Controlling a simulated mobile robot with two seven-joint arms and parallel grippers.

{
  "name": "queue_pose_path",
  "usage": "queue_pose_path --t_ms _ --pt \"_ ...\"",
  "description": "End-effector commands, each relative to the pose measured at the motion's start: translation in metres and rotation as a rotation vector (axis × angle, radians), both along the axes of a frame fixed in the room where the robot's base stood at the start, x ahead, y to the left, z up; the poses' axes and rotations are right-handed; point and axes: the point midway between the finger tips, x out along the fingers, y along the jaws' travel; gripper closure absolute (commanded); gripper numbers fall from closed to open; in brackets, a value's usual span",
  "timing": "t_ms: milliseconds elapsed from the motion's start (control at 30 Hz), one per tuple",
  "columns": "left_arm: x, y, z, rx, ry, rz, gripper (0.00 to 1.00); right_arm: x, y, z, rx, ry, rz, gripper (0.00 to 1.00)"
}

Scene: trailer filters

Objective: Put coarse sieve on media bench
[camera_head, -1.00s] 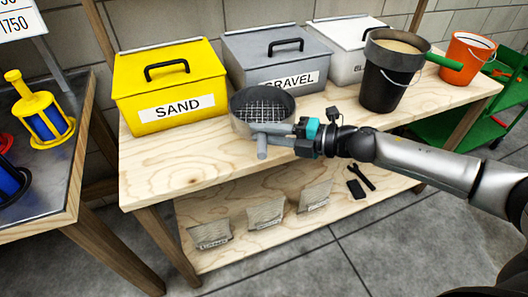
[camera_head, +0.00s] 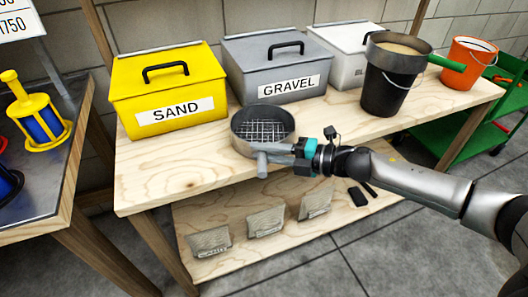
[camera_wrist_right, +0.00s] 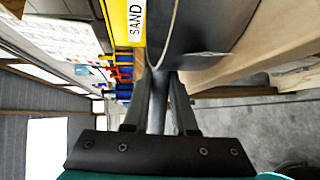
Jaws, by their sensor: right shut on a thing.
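The coarse sieve (camera_head: 240,145) is a round grey pan with an open wire grid, upright over the front part of the wooden media bench (camera_head: 165,172). I cannot tell whether it touches the bench top. My right gripper (camera_head: 281,154) is shut on the sieve's grey handle, at its front right. In the right wrist view the jaws (camera_wrist_right: 158,100) close around the handle, with the sieve's dark wall (camera_wrist_right: 200,28) just beyond. The left gripper is not in view.
A yellow SAND box (camera_head: 170,90), a grey GRAVEL box (camera_head: 248,72) and a white box (camera_head: 345,62) stand behind. A black bucket (camera_head: 384,92) with another sieve (camera_head: 420,62) on it and an orange bucket (camera_head: 464,66) stand right. The bench's left front is clear.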

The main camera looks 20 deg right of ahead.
Motion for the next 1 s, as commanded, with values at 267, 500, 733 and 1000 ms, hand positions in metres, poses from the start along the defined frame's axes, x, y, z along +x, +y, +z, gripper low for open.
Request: queue_pose_path --t_ms 267,500,733,1000 --pt "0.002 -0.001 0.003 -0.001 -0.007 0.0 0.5 0.0 0.0 -0.003 0.001 0.001 0.0 0.68" --pt "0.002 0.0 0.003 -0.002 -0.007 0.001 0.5 0.0 0.0 -0.002 0.0 0.0 0.0 0.45" --pt "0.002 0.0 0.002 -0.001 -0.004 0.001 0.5 0.0 0.0 -0.002 0.0 0.0 0.0 0.45" --pt "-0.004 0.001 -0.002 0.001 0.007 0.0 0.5 -0.012 -0.013 0.002 -0.001 0.005 -0.001 0.45"
